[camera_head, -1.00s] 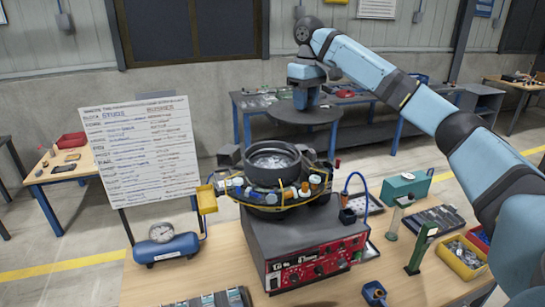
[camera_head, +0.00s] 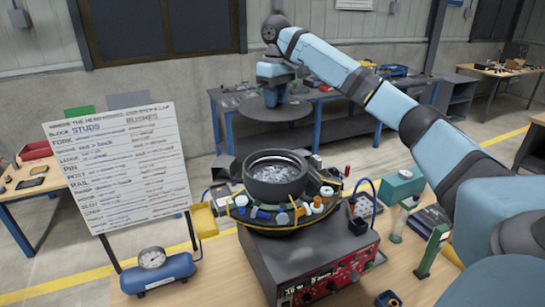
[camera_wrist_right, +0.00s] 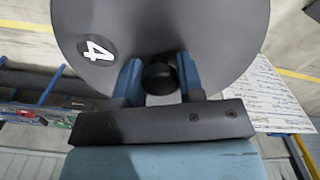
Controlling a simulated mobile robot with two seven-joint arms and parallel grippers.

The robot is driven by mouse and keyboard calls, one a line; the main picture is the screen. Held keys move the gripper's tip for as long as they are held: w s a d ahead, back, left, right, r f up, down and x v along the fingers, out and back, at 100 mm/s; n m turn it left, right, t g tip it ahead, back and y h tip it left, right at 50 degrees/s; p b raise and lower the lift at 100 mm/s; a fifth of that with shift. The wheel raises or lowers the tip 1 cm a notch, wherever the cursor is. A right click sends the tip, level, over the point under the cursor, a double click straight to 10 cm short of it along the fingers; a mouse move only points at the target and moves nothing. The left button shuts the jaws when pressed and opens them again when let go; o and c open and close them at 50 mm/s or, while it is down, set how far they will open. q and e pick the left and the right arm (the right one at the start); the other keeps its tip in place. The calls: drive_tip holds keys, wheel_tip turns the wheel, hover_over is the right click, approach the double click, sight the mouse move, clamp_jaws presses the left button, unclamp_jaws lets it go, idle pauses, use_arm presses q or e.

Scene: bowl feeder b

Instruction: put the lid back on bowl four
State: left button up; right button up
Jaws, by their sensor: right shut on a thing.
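My right gripper (camera_head: 276,96) is shut on the round knob (camera_wrist_right: 160,77) of the lid, with one blue finger on each side. The lid is a wide dark grey disc (camera_head: 270,112). In the right wrist view its face (camera_wrist_right: 220,35) carries a white 4 in a black circle. In the head view the lid hangs in the air, roughly level, beyond and above the bowl in the picture. The open dark bowl (camera_head: 275,185) stands on top of the feeder and holds shiny metal pieces. No number shows on the bowl. My left gripper is not in view.
Loose coloured parts lie on the ring (camera_head: 320,205) around the bowl. The feeder's base with a red panel (camera_head: 330,280) stands on the wooden bench (camera_head: 215,275). A written board (camera_head: 120,165) and a blue gauge tank (camera_head: 155,270) stand left. A green stand (camera_head: 432,250) is right.

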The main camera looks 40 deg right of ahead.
wheel_tip(320, 180, down, 18)
drive_tip(key=shift+r, duration=0.2)
drive_tip(key=shift+f, duration=0.15)
drive_tip(key=o, duration=1)
drive_tip(key=shift+o, duration=0.5)
